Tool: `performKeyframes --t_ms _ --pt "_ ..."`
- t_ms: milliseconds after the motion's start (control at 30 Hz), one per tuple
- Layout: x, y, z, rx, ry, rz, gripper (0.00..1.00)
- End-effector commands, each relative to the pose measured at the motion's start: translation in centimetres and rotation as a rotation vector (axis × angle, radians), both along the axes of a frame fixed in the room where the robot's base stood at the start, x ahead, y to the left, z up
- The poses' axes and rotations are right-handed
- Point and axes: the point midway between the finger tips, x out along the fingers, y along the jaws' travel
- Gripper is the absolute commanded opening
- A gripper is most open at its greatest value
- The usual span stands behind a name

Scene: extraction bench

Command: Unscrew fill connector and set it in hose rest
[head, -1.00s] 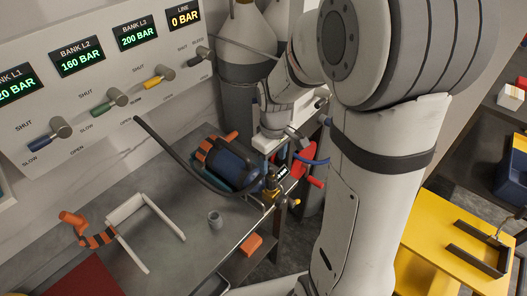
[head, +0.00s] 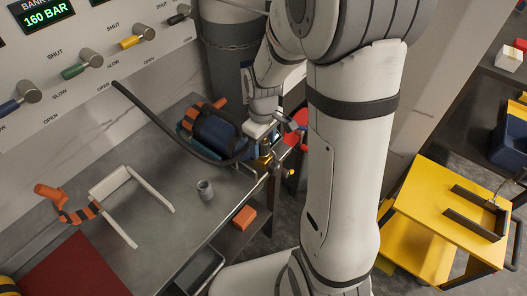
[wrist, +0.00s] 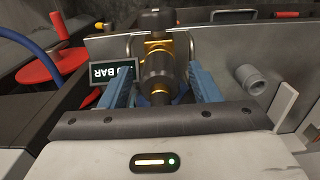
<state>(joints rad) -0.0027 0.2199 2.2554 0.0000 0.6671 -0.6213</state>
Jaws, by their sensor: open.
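The fill connector, a dark and brass fitting (wrist: 157,68), sits at the bench's front edge. In the head view its brass part (head: 265,154) shows just below my gripper (head: 262,138), where a black hose (head: 172,133) ends. In the wrist view my gripper (wrist: 160,88) is open, with one blue finger on each side of the connector. I cannot tell if either finger touches it. A small grey open cup (head: 206,190), which may be the hose rest, stands on the bench; it also shows in the wrist view (wrist: 250,78).
A red handwheel (wrist: 50,65) and a gauge display (wrist: 112,70) are close to the left finger. A white U-shaped frame (head: 130,240) and an orange-black piece (head: 75,212) lie on the left bench.

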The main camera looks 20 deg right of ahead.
Motion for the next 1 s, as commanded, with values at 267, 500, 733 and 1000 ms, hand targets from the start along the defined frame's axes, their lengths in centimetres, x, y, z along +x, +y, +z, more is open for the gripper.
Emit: performKeyframes --t_ms 267,500,733,1000 --pt "0.01 -0.03 -0.3 0.001 -0.001 -0.001 0.56" --pt "0.01 -0.05 -0.33 0.0 -0.001 -0.105 0.56" --pt "0.02 -0.07 -0.33 0.0 -0.001 -0.41 0.56" --pt "0.02 -0.12 -0.32 0.0 -0.002 -0.766 0.56"
